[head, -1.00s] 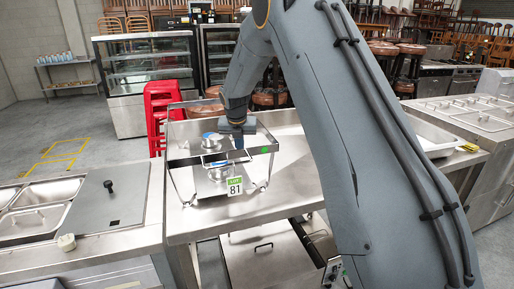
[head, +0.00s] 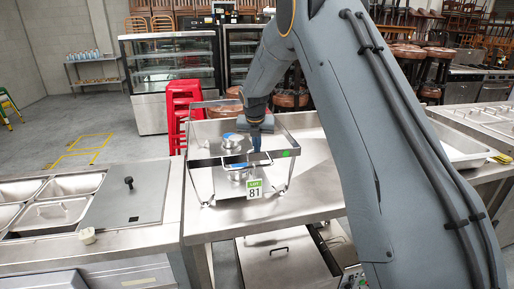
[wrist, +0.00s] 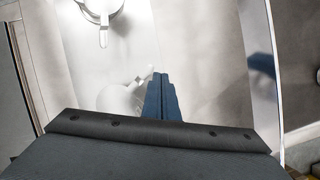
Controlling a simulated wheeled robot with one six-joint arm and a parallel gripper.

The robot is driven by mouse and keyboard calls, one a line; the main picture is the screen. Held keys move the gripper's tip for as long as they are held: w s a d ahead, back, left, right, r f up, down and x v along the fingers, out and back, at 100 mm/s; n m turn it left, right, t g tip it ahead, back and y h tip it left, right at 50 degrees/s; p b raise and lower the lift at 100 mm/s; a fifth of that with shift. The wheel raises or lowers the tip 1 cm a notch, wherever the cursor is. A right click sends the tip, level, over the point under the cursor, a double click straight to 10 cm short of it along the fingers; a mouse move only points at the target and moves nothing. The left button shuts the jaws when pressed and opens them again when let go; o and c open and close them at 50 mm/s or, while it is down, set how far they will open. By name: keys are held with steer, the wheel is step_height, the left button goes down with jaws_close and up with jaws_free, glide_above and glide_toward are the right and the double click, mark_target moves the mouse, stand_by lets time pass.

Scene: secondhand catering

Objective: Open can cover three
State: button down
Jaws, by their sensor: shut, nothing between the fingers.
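Two small round metal pieces with blue parts show in a clear-sided metal-framed stand on the steel counter: an upper one (head: 232,138) and a lower one (head: 238,174). I cannot tell which is can cover three. My gripper (head: 257,161) points down at the stand, just right of these pieces. In the wrist view its blue fingers (wrist: 160,78) are together and empty. A round pale piece with a tab (wrist: 99,10) lies ahead at the upper left, apart from the fingers. A fainter round shape (wrist: 122,98) lies close left of the fingers, partly hidden.
The stand's frame (head: 200,162) surrounds the area near my gripper, with a lot 81 tag (head: 254,188) in front. Food pans (head: 72,185) and a grey lid (head: 127,197) lie left. Red stools (head: 183,97) stand behind. The counter right of the stand (head: 312,175) is clear.

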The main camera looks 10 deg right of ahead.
steer(key=shift+s+a, duration=0.1)
steer(key=shift+s, duration=0.05)
steer(key=shift+s+a+p, duration=0.35)
steer(key=shift+s+p, duration=0.1)
steer(key=shift+s, duration=0.1)
steer(key=shift+r, duration=0.1)
